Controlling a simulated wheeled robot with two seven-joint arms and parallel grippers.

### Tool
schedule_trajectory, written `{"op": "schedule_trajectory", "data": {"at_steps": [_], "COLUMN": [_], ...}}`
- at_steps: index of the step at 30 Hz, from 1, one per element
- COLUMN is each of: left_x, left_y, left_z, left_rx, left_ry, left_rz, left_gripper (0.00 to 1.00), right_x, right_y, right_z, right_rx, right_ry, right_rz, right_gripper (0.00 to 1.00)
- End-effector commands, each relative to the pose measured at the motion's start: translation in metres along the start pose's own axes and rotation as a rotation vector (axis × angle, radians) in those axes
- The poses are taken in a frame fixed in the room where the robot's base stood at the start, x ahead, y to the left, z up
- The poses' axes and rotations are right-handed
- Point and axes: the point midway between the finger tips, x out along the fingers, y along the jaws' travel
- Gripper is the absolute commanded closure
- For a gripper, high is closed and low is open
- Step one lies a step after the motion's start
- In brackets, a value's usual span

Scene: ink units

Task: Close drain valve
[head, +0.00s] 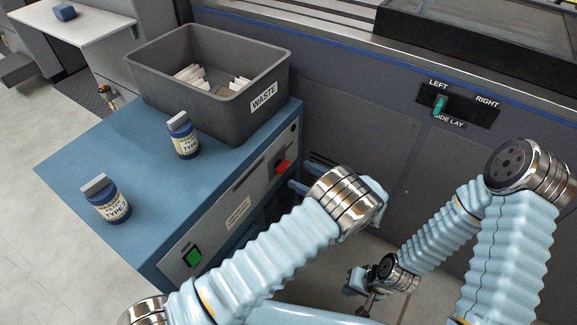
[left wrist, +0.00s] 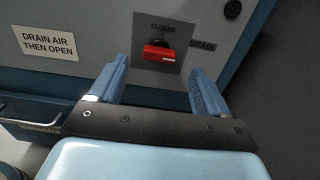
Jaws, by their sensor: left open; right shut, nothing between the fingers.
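The drain valve has a red handle (head: 282,166) on the grey front panel of the blue cabinet. In the left wrist view the red handle (left wrist: 158,52) lies crosswise on a dark plate, with "CLOSED" above and "DRAIN" to its right. A pale mark shows at its right end. My left gripper (head: 301,176) is open in front of the panel; its blue fingers (left wrist: 160,70) stand on either side of the handle, with visible gaps. Contact is not visible. My right gripper (head: 360,292) is shut and empty, low at the right, away from the valve.
A grey waste bin (head: 190,100) and two blue bottles, one near the bin (head: 183,137) and one at the front left (head: 108,202), stand on the cabinet top (head: 85,155). A green switch (head: 192,257) sits lower on the panel. The press side (head: 355,140) rises just right of the cabinet.

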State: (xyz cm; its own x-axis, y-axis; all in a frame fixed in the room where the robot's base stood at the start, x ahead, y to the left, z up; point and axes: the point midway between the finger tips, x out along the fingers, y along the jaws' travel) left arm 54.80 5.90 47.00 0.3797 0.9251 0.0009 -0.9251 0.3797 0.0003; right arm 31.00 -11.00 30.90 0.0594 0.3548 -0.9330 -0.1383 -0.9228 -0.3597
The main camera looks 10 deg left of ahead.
Motion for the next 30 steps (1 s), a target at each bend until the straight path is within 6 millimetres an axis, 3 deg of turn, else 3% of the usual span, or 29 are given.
{"op": "schedule_trajectory", "data": {"at_steps": [3,9,20,30], "left_x": [0.025,0.049,0.054,0.054], "left_y": [0.001,0.000,0.000,0.000], "left_z": [0.001,0.000,-0.001,-0.001], "left_rx": [0.001,0.000,-0.001,0.000], "left_ry": [0.000,0.001,0.001,0.001], "left_rz": [0.003,0.001,0.000,0.000], "left_gripper": [0.23,0.23,0.23,0.75], "right_x": [-0.005,-0.007,-0.007,-0.007], "right_y": [-0.003,-0.004,-0.005,-0.004], "right_z": [0.001,0.001,0.001,0.001], "right_rx": [-0.002,-0.003,-0.003,-0.003], "right_ry": [-0.002,-0.003,-0.003,-0.003], "right_rz": [-0.002,-0.003,-0.003,-0.003], "right_gripper": [1.00,1.00,1.00,1.00]}}
